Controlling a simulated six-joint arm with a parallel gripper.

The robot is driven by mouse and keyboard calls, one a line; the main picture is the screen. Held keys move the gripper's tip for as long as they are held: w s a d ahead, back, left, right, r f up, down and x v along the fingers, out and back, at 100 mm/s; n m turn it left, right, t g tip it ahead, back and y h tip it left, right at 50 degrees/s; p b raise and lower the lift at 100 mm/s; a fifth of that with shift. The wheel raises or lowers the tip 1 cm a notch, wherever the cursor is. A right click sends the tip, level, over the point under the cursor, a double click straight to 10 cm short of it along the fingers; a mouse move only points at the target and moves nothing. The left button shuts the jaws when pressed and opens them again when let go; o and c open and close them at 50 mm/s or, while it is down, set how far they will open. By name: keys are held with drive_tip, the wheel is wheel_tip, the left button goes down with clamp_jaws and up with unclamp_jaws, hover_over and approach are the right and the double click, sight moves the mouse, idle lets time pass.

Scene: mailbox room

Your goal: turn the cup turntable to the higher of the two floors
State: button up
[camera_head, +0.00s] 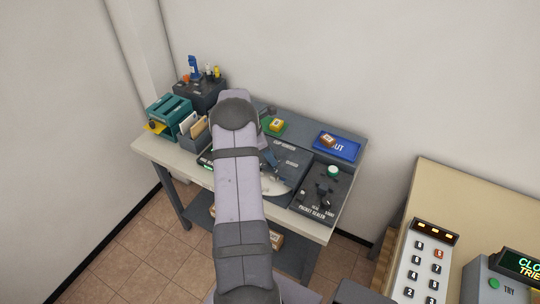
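The turntable appears to be the pale round disc (277,187) on the dark panel (291,163) in the middle of the desk. My arm crosses in front and hides the disc's left part and much of the panel. Small lettering stands at the panel's back, too small to read surely. Dark parts that look like my gripper (271,159) show just right of my arm, over the panel. Whether they touch anything, or are open or shut, cannot be told. No cup and no floor numbers can be made out on the turntable.
A packet sealer panel (325,190) adjoins on the right, with a blue tray (337,147) behind it. A green pad with a yellow block (276,125) lies at the back. A teal box (168,115) stands left. A numbered keypad (424,262) stands on another table, lower right.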

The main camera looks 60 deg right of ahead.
drive_tip(key=shift+m+b, duration=0.3)
drive_tip(key=shift+m, duration=0.2)
clamp_jaws()
drive_tip(key=shift+w+d+m+g+y+b, duration=0.1)
drive_tip(key=shift+m+g+y+b, duration=0.55)
drive_tip(key=shift+m, duration=0.75)
drive_tip(key=shift+d+m+y+b, duration=0.15)
drive_tip(key=shift+m+y+b, duration=0.35)
drive_tip(key=shift+m, duration=0.8)
drive_tip(key=shift+r+m, duration=0.1)
drive_tip(key=shift+m, duration=0.5)
drive_tip(key=o, duration=1)
unclamp_jaws()
drive_tip(key=shift+o, duration=0.2)
wheel_tip(320, 180, up, 10)
drive_tip(key=b, duration=0.1)
